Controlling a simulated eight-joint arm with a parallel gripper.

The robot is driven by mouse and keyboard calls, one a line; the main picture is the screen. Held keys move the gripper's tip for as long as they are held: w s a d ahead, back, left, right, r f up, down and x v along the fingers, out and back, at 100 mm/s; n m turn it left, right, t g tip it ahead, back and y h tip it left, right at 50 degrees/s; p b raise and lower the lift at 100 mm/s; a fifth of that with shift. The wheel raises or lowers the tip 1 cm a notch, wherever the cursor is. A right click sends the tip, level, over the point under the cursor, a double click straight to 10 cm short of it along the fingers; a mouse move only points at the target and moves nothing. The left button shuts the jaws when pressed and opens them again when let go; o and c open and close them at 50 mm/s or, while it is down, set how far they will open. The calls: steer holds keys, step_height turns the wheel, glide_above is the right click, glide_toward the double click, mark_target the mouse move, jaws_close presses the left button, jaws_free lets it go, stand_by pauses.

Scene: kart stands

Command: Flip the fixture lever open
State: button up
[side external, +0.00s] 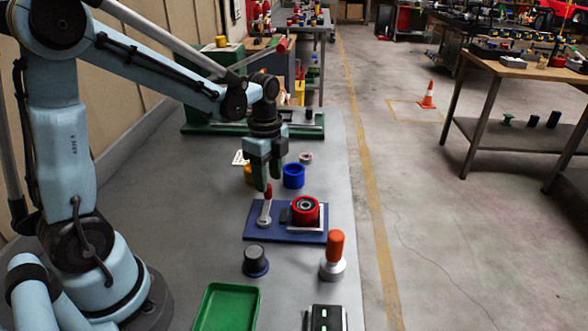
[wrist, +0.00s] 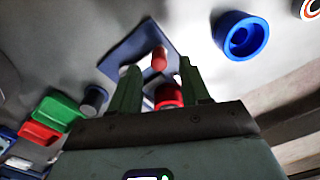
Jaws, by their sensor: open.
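The fixture is a blue plate (side external: 285,236) on the grey table, also seen in the wrist view (wrist: 120,57). Its lever (side external: 265,211) is a grey arm with a red handle tip, at the plate's left side. The red tip shows between my fingers in the wrist view (wrist: 159,59). A red round part (side external: 305,210) with a dark centre sits in the fixture beside the lever; my fingers partly hide it in the wrist view (wrist: 168,94). My gripper (side external: 267,180) is open, pointing down just above the lever tip. I cannot tell whether a finger touches it.
In front are a dark knob (side external: 255,261), an orange-handled tool (side external: 334,255) and a green tray (side external: 226,308). The table left of the fixture is clear.

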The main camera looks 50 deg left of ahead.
mark_target(269, 186)
step_height(269, 186, up, 9)
steer(key=shift+f, duration=0.2)
steer(key=shift+d, duration=0.1)
stand_by(0.4)
steer(key=s+d+f+n+t, duration=0.1)
steer(key=s+d+n+t, duration=0.5)
steer(key=n, duration=0.8)
steer(key=shift+s+d+f+n+t, duration=0.3)
steer(key=shift+d+t, duration=0.05)
steer(key=shift+t, duration=0.25)
